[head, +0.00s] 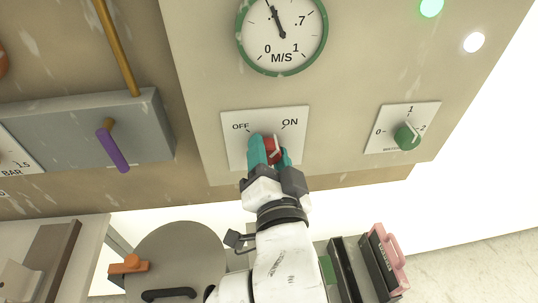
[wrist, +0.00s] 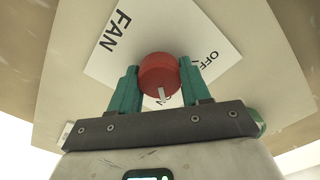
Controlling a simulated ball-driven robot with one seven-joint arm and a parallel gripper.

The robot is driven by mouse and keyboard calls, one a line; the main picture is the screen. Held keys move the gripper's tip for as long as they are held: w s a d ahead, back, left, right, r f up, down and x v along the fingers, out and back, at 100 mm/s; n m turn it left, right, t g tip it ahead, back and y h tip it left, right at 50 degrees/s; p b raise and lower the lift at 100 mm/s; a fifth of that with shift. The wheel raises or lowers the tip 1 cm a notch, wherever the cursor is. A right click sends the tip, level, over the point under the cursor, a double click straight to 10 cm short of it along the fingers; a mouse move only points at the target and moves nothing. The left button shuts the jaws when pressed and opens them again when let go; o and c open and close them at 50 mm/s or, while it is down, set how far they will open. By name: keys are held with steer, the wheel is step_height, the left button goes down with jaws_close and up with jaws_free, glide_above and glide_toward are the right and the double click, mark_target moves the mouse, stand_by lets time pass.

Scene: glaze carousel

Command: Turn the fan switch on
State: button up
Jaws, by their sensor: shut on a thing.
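The fan switch is a red knob (head: 271,150) on a white plate (head: 236,152) marked OFF at upper left and ON at upper right. My gripper (head: 268,153) has its teal fingers on either side of the knob, shut on it. In the wrist view, the red knob (wrist: 158,72) sits between the fingertips of my gripper (wrist: 158,77), with the words FAN, OFF and part of ON on the plate. The knob's white pointer mark shows there at its lower edge, on the side near ON. The fingers partly hide the knob in the head view.
A round M/S gauge (head: 282,34) is above the switch, its needle pointing up and slightly left. A green selector knob (head: 407,136) is on the right. A purple-handled lever (head: 112,150) is on the left. A round lid (head: 180,250) and pink-handled case (head: 388,260) stand below.

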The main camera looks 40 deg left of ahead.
steer(key=shift+w+r+m, duration=0.1)
steer(key=shift+r+m, duration=0.3)
steer(key=shift+m, duration=0.2)
steer(key=o, duration=0.7)
steer(key=shift+d, duration=0.1)
steer(key=o, duration=0.3)
steer(key=shift+f, duration=0.25)
steer(key=shift+b+v, duration=0.85)
steer(key=shift+v, duration=4.55)
